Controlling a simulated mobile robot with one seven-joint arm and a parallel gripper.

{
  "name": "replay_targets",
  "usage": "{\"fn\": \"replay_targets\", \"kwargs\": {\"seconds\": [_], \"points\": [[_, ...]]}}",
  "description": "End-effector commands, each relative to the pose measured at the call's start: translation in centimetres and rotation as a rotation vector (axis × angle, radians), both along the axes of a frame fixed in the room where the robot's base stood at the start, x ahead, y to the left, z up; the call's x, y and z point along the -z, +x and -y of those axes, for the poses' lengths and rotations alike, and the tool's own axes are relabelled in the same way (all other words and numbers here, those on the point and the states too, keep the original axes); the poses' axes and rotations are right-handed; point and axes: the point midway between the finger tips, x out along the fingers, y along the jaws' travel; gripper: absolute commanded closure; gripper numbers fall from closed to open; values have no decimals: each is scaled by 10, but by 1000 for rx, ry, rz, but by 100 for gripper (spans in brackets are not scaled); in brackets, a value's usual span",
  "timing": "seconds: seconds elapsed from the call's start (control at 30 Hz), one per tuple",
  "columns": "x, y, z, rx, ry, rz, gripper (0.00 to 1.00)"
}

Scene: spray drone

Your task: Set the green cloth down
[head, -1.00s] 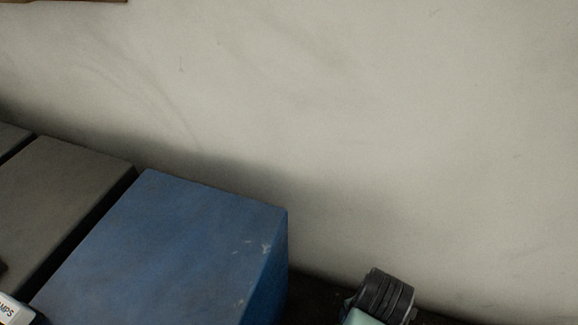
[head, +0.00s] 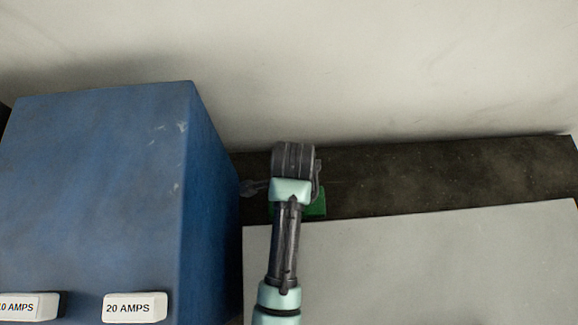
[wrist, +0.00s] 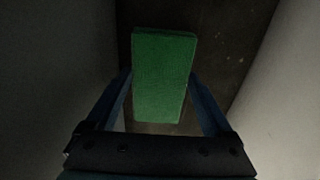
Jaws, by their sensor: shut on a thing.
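The green cloth (wrist: 163,75) is a flat, block-like green piece in the wrist view. My gripper (wrist: 160,78) is shut on it, with one blue finger on each side. The cloth is over the dark strip of surface (head: 430,180) along the wall. I cannot tell whether it touches that surface.
A tall blue box (head: 95,180) with labels "20 AMPS" and a partly cut "0 AMPS" stands close on the left. A pale grey panel (head: 420,260) fills the front right. A pale wall (head: 350,60) rises behind. The dark strip is clear to the right.

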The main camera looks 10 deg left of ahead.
Motion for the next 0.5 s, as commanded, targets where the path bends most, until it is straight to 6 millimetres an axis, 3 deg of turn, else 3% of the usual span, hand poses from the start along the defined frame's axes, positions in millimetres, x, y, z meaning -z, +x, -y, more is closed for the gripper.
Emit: {"fn": "replay_targets", "kwargs": {"seconds": [0.3,0.5], "points": [[38,0,0,-1,-1,-2,58],[49,0,0,-1,0,2,58]]}}
